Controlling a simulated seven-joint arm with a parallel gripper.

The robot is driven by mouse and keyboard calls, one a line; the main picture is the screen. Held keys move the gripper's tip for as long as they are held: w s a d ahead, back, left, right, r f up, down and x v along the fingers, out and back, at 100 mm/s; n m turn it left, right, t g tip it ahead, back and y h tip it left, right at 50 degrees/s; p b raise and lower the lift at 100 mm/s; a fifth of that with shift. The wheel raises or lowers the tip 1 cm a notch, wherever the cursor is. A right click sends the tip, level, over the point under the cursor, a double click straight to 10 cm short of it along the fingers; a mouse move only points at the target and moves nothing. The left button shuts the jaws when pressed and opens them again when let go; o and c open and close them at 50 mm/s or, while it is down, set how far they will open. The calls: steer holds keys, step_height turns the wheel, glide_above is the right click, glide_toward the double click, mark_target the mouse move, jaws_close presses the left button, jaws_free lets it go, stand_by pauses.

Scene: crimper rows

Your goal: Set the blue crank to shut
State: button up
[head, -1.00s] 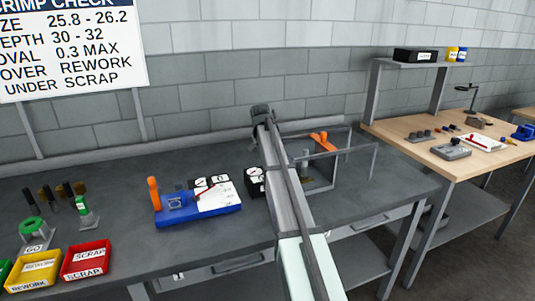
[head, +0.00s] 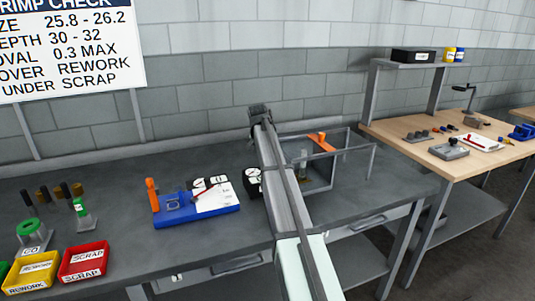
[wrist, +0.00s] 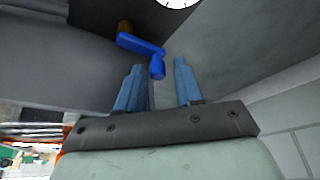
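The blue crank (wrist: 142,46) shows in the wrist view, with its arm running from upper left to a stubby handle end. My gripper (wrist: 156,72) is open, with a blue finger on each side. The crank's handle end appears in the gap between the fingertips. I cannot tell whether either finger touches it. In the head view my arm covers the middle of the bench, and I cannot make out the crank or the fingertips there.
A blue fixture (head: 197,211) with an orange handle stands left of my arm. A black box with a dial (head: 253,182) sits close beside the arm. A grey open frame (head: 347,152) with an orange bar (head: 321,143) stands to its right. Yellow and red bins (head: 84,261) are at front left.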

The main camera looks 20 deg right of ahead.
steer(key=shift+s+d, duration=0.15)
steer(key=shift+s, duration=0.05)
stand_by(0.3)
